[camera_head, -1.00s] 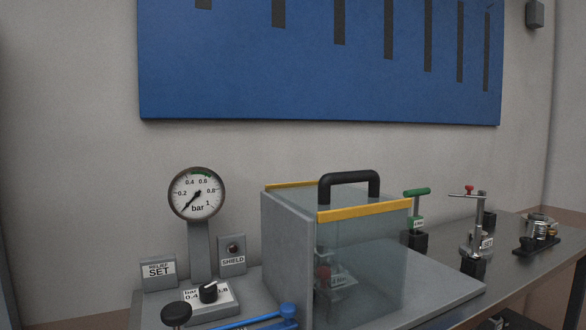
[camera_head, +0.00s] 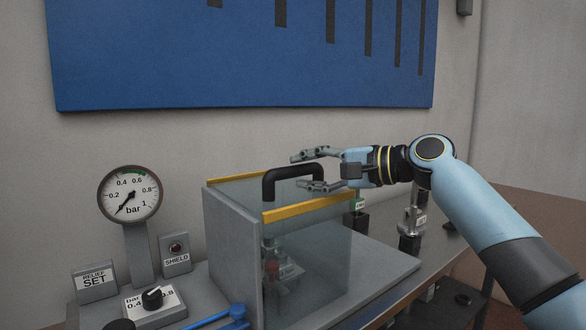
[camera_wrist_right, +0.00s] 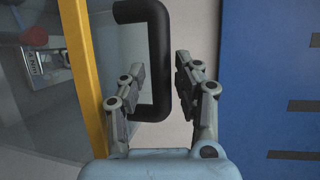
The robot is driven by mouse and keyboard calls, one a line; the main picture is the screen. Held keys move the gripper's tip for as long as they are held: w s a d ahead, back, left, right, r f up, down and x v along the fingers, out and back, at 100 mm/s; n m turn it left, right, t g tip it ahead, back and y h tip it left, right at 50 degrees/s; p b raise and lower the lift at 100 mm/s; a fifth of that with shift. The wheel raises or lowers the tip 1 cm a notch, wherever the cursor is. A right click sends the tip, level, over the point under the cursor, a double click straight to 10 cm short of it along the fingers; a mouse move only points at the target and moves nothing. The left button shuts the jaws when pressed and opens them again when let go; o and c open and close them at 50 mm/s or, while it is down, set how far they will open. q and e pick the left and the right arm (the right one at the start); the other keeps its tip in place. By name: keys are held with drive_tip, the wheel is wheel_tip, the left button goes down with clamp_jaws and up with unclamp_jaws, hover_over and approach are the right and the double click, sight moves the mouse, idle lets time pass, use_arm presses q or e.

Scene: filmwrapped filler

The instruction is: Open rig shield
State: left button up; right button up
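The rig shield (camera_head: 305,265) is a clear box with a grey side wall and yellow top edges. It stands closed around a small fixture that shows through the pane. Its black handle (camera_head: 289,172) rises from the top; it also shows in the right wrist view (camera_wrist_right: 158,60). My right gripper (camera_head: 303,171) comes in from the right at handle height. In the right wrist view my right gripper (camera_wrist_right: 160,75) is open, one finger on either side of the handle bar, with a gap to the right finger. My left gripper is not in view.
A pressure gauge (camera_head: 130,194), a SHIELD lamp box (camera_head: 175,254), a RELIEF SET box (camera_head: 95,282) and a black knob (camera_head: 153,297) stand left of the shield. A blue lever (camera_head: 236,312) lies in front. A clamp stand (camera_head: 412,225) stands at right.

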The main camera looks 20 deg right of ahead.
sight(301, 172)
drive_tip(key=shift+x, duration=1.6)
drive_tip(key=shift+c, duration=0.4)
clamp_jaws()
drive_tip(key=shift+f, duration=0.1)
